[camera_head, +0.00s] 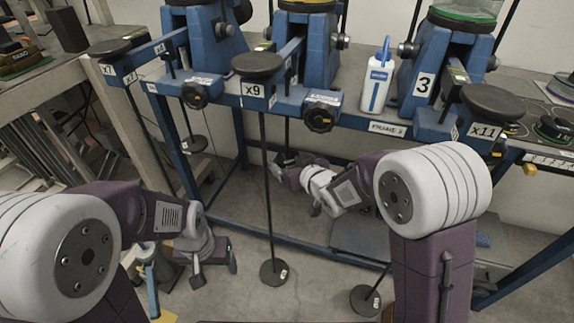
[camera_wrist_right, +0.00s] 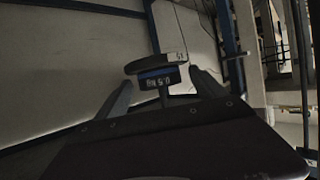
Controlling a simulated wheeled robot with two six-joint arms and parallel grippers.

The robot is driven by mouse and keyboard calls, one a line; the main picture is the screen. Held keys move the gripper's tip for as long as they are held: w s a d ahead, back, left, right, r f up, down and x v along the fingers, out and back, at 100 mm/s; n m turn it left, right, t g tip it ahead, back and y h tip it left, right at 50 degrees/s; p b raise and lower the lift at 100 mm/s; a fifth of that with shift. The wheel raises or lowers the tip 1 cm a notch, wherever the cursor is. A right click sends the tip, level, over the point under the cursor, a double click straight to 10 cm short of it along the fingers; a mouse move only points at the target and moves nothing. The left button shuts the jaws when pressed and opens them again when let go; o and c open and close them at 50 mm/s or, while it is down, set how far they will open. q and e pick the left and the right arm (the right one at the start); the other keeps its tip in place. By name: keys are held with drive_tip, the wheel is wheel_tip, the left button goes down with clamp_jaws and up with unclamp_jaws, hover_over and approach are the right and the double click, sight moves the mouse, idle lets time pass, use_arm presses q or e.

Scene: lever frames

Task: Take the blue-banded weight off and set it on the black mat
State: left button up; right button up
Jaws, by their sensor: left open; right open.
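In the right wrist view, the blue-banded weight (camera_wrist_right: 157,78) sits between the spread fingers of my right gripper (camera_wrist_right: 161,88), under a grey disc (camera_wrist_right: 157,63). The gripper is open; I cannot tell whether a finger touches the weight. In the head view my right gripper (camera_head: 283,168) is low under the blue bench, behind the x9 rod, and the weight cannot be made out there. My left gripper (camera_head: 214,270) is open and empty near the floor at left. A dark mat (camera_head: 537,108) lies on the right-hand table; I cannot tell if it is the black mat.
Lever frames with hand knobs stand along the blue bench (camera_head: 352,121). Rods hang from the x7, x9 (camera_head: 257,65) and x11 (camera_head: 492,102) arms, with discs (camera_head: 273,273) low down. A white bottle (camera_head: 376,85) stands on the bench. The floor between my arms is mostly clear.

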drive_tip(key=shift+r, duration=0.15)
drive_tip(key=c, duration=1.7)
drive_tip(key=shift+r, duration=0.1)
drive_tip(key=shift+c, duration=0.2)
drive_tip(key=shift+s+d+r+p, duration=0.1)
drive_tip(key=shift+s+r+p, duration=0.05)
drive_tip(key=shift+r+p, duration=0.15)
drive_tip(key=r+b+v, duration=0.1)
drive_tip(key=b+v, duration=0.1)
drive_tip(key=v, duration=1.3)
